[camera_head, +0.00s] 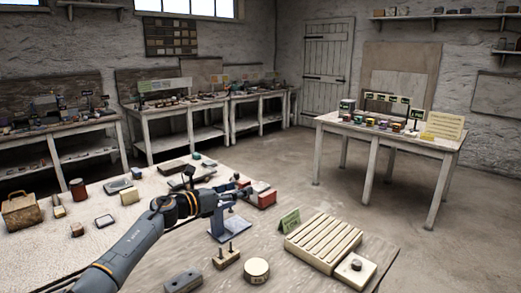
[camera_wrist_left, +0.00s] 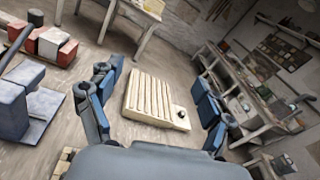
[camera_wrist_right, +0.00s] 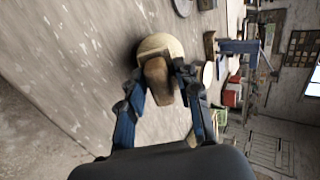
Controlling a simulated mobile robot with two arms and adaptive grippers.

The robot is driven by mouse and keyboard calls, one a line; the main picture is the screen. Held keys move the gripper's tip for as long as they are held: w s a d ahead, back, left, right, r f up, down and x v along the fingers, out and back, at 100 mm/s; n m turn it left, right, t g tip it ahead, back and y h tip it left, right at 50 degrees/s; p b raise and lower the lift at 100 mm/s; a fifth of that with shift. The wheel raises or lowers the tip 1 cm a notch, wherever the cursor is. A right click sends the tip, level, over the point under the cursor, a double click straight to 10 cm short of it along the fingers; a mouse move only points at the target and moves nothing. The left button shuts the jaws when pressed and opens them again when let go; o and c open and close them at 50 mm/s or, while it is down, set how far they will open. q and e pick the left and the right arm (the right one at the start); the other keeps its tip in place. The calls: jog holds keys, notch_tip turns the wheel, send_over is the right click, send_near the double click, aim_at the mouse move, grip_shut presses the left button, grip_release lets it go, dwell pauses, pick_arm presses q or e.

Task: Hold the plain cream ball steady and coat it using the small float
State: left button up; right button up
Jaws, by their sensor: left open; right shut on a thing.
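In the right wrist view my right gripper (camera_wrist_right: 162,92) is shut on a brown wooden piece (camera_wrist_right: 157,72), which looks like the handle of the small float. A rounded cream thing (camera_wrist_right: 162,44), probably the plain cream ball, shows directly beyond it; I cannot tell whether they touch. My right gripper is outside the head view. My left gripper (camera_head: 238,188) is over the table, above and behind a blue stand (camera_head: 230,226). In the left wrist view its fingers (camera_wrist_left: 155,108) are apart with nothing between them; a grooved cream board (camera_wrist_left: 152,100) lies beyond.
On the worktable (camera_head: 165,245) are a grooved board (camera_head: 325,241), a small block with a dark knob (camera_head: 354,266), a round cream tub (camera_head: 256,270), a pegged wooden block (camera_head: 226,257) and a green sign (camera_head: 289,221). A basket (camera_head: 21,211) stands far left.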

pick_arm(q)
jog(key=s+f+m+g+y, duration=0.1)
jog(key=s+f+m+g, duration=0.3)
jog(key=s+f, duration=0.3)
jog(key=s+f+m+g+y, duration=0.1)
jog(key=s+f+m+g, duration=0.3)
jog(key=s+f, duration=0.4)
jog(key=s+d+f+m+g+y, duration=0.1)
jog(key=s+f+m+g, duration=0.4)
jog(key=s+f, duration=0.2)
jog(key=shift+s+f, duration=0.15)
jog(key=shift+s, duration=0.65)
jog(key=shift+x, duration=2.9)
jog(key=shift+f, duration=0.1)
jog(key=shift+c, duration=0.4)
jog(key=c, duration=0.8)
